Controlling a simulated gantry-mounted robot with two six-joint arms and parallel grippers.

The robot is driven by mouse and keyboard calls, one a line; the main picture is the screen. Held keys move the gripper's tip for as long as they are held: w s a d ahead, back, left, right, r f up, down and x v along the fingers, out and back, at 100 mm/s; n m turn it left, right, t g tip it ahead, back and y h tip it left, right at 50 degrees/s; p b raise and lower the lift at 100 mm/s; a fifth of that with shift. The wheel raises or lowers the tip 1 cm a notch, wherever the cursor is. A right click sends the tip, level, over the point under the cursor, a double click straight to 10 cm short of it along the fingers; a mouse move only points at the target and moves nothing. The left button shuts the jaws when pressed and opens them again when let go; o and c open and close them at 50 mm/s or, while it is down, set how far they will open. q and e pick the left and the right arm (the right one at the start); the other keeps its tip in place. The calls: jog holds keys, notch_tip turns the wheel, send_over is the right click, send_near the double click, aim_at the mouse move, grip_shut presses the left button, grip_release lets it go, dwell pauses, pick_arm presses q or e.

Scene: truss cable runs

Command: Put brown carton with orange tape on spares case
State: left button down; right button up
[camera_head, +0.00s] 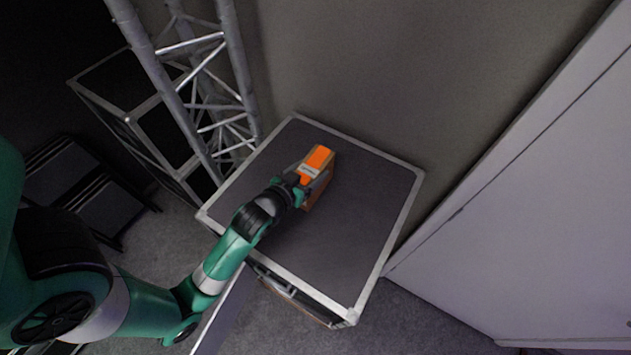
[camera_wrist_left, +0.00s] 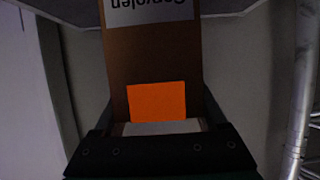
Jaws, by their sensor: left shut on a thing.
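The brown carton with orange tape (camera_head: 318,183) is at the middle of the spares case top in the head view. The spares case (camera_head: 349,220) has a dark lid with pale metal edges. My left gripper (camera_head: 301,188) is shut on the carton, at the carton's left side. In the left wrist view the carton (camera_wrist_left: 152,60) stands between the two jaws, with its orange patch and a white label showing. I cannot tell whether the carton touches the lid or hangs just above it. My right gripper is not in view.
A metal truss (camera_head: 205,95) rises just behind the case's left side. A dark case with metal edges (camera_head: 130,100) stands behind the truss. A grey wall is at the back and a white panel (camera_head: 520,200) at the right. The lid around the carton is clear.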

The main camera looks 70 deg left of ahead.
pick_arm(q)
jog(key=f, duration=0.1)
jog(key=w+a+f, duration=0.2)
jog(key=shift+f, duration=0.15)
jog(key=shift+w+f, duration=0.1)
jog(key=shift+f, duration=1.4)
jog(key=shift+f, duration=0.1)
grip_release()
jog(key=shift+f, duration=0.1)
jog(key=shift+r, duration=0.2)
jog(key=v, duration=1.2)
jog(key=shift+d+f, duration=0.1)
